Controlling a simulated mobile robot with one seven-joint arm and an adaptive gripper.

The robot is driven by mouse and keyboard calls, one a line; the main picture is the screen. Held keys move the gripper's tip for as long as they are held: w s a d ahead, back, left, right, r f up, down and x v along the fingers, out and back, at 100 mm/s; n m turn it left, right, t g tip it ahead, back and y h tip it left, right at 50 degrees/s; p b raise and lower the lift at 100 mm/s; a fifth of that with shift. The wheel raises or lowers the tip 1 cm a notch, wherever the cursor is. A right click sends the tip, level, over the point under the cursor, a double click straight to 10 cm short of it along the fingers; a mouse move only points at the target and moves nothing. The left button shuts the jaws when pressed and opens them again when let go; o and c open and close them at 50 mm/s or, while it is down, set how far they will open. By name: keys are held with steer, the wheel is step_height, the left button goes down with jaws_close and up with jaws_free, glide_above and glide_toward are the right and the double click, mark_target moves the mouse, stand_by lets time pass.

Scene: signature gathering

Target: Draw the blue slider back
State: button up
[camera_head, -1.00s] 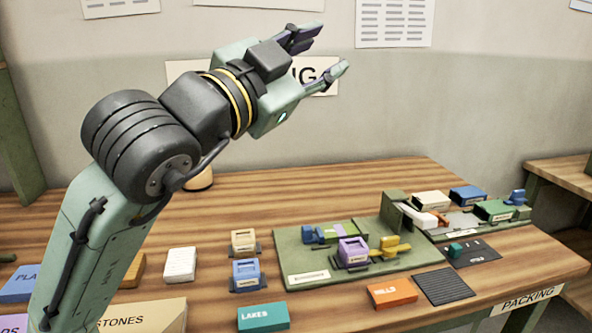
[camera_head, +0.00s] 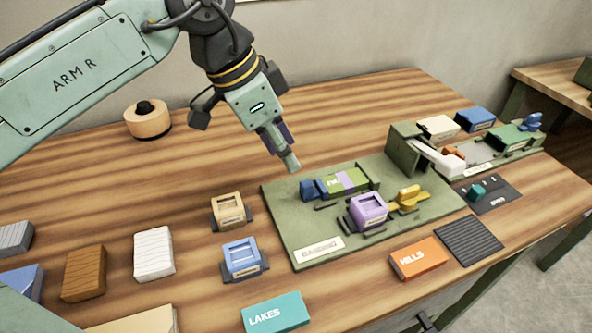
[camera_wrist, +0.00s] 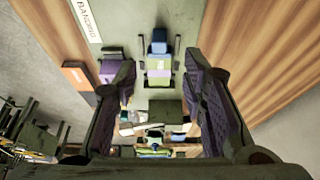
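The blue slider (camera_head: 313,188) sits at the left end of a channel on the green banding board (camera_head: 300,232). It is against or very close to a green block with a lilac band (camera_head: 345,181). In the wrist view the blue slider (camera_wrist: 158,42) shows at top centre, with the banded block (camera_wrist: 158,68) below it. My gripper (camera_head: 286,158) points down above the board's back left, up and left of the slider. In the wrist view my gripper (camera_wrist: 160,78) has its fingers wide apart with nothing held.
A purple holder (camera_head: 367,210) and a yellow slider (camera_head: 409,198) stand in front of the channel. A tall green post (camera_head: 405,148) rises at the board's right. Tan (camera_head: 229,211) and blue (camera_head: 241,260) holders stand left of the board.

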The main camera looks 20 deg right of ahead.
mark_target(305, 184)
steer(key=x, duration=0.9)
steer(key=shift+d+f+p, duration=0.15)
steer(key=shift+f+p, duration=0.15)
steer(key=shift+p, duration=0.1)
jaws_close()
